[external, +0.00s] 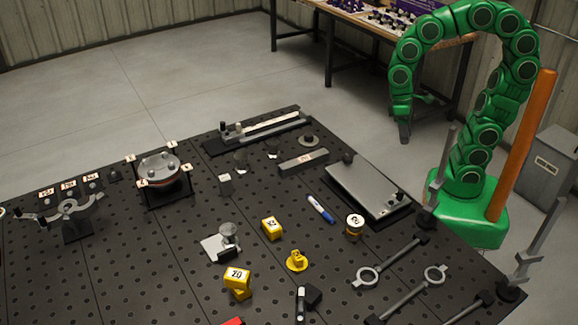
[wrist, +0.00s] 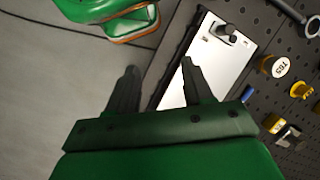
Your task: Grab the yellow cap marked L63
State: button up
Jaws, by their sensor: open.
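I cannot read L63 on any piece. A round can-like piece with a white labelled top and yellowish side (external: 355,226) stands right of the blue marker; it also shows in the wrist view (wrist: 280,67), its label unclear. A flanged yellow cap (external: 297,262) lies nearer the front and shows in the wrist view (wrist: 299,90). Two yellow labelled blocks are near it, one at the middle (external: 272,229) and one at the front (external: 237,283). My gripper (external: 405,128) is open and empty, beyond the table's far right edge, well away from these pieces; its fingers show in the wrist view (wrist: 160,67).
A black perforated table (external: 120,250) carries a metal plate (external: 365,188), a blue marker (external: 320,209), steel rods with rings (external: 395,262), a round fixture (external: 158,168) and a long rail (external: 262,128). A workbench (external: 360,25) stands behind. There are gaps around the yellow pieces.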

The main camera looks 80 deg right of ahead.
jog(key=w+a+m+g+y, duration=0.2)
jog(key=w+a+y, duration=0.1)
jog(key=w+a, duration=0.85)
jog(key=m+g+y, duration=0.3)
jog(key=m+y, duration=0.3)
jog(key=m, duration=0.1)
send_near(299, 258)
jog(key=shift+s+d+r, duration=0.2)
jog(key=shift+s+r, duration=0.15)
jog(key=shift+r, duration=0.1)
jog(key=shift+w+a+f, duration=0.3)
jog(key=shift+a+f, duration=0.2)
jog(key=shift+x, duration=6)
jog(key=shift+d, duration=0.15)
grip_shut()
